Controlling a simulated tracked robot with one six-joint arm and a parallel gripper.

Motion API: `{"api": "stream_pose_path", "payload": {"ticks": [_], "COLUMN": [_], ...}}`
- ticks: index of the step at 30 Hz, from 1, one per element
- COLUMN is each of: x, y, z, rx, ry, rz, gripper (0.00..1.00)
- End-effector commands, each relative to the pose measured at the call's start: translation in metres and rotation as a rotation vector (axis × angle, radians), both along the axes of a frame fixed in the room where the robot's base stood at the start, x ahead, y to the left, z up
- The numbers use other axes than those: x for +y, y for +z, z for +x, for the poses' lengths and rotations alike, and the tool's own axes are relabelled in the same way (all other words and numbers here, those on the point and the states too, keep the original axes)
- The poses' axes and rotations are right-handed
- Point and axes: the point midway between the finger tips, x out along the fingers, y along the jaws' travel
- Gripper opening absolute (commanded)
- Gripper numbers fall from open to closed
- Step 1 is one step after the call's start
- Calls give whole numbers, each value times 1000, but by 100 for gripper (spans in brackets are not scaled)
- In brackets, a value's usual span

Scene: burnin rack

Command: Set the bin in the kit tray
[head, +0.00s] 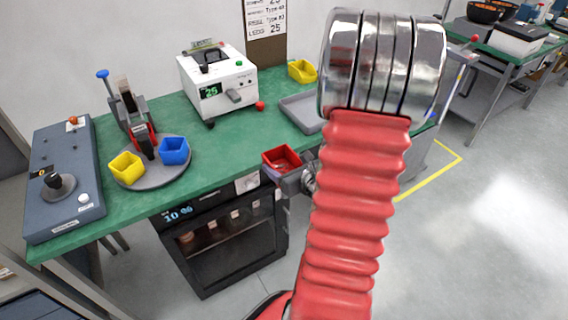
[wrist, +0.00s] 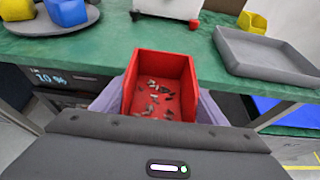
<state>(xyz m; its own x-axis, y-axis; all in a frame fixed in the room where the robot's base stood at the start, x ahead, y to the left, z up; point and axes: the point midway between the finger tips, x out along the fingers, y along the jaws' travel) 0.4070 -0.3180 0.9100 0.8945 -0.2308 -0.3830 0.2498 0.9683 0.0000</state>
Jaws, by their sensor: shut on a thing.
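A red bin (head: 281,158) with several small dark pieces inside is at the front edge of the green bench in the head view. In the wrist view the red bin (wrist: 160,88) sits upright between the two pale fingers of my gripper (wrist: 158,105), which is shut on it. The grey kit tray (head: 299,110) lies on the bench to the right of and beyond the bin, partly hidden by my arm. In the wrist view the kit tray (wrist: 262,54) looks empty, and the bin is apart from it.
A yellow bin (head: 302,71) stands behind the tray. A white tester (head: 217,82) stands at the back. A round plate (head: 152,172) at left carries another yellow bin (head: 127,167) and a blue bin (head: 174,150). A black oven (head: 225,238) is below the bench edge.

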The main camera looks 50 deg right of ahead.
Motion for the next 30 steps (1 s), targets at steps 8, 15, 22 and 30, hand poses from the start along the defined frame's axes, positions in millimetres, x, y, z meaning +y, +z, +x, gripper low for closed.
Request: {"api": "stream_pose_path", "payload": {"ticks": [8,15,22,30], "x": [21,69,124,196], "y": [5,14,25,38], "z": [23,65,101,135], "rx": [1,5,5,3], "ry": [51,153,253,373], "rz": [-4,-8,-10,-9], "gripper": [39,39,39,39]}}
